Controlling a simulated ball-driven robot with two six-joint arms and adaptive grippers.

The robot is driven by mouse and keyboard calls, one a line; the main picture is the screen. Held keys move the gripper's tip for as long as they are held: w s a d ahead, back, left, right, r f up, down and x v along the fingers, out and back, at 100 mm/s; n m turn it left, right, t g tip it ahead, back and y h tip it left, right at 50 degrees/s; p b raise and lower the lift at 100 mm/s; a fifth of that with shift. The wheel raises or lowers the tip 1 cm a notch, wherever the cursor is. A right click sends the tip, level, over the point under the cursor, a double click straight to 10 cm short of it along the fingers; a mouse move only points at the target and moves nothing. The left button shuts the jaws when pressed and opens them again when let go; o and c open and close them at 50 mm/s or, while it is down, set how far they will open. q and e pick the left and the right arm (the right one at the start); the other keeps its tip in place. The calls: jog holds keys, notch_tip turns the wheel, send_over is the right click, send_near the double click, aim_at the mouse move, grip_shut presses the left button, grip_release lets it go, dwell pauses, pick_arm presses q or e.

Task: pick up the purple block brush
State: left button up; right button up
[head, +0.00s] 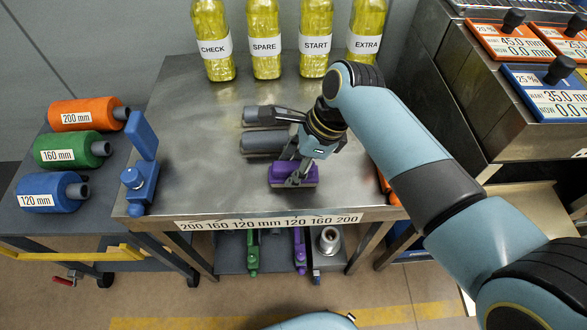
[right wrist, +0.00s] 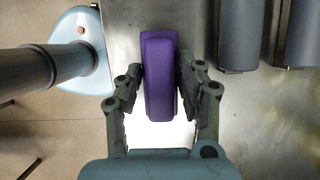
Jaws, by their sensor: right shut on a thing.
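The purple block brush (head: 294,173) is at the front middle of the metal table (head: 190,130). It also shows in the right wrist view (right wrist: 158,75), upright between the fingers. My right gripper (head: 297,178) reaches down over it and is shut on it, with a finger on either side (right wrist: 160,80). I cannot tell whether the brush touches the table. My left gripper is not in view.
Grey cylinders (head: 262,142) lie just behind the brush. A blue tool (head: 140,180) stands at the table's left edge. Yellow bottles (head: 265,40) line the back. Orange, green and blue rolls (head: 70,152) sit on a left cart. The table's left middle is clear.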

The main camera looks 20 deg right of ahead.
aim_at(286, 165)
jog(key=shift+r, duration=0.6)
notch_tip(286, 165, up, 3)
jog(key=shift+f, duration=0.2)
jog(key=s+d+r, duration=0.6)
jog(key=d+r, duration=0.1)
jog(key=d, duration=0.2)
jog(key=shift+s+d+p, duration=0.2)
jog(key=shift+d+p, duration=0.2)
jog(key=shift+r, duration=0.1)
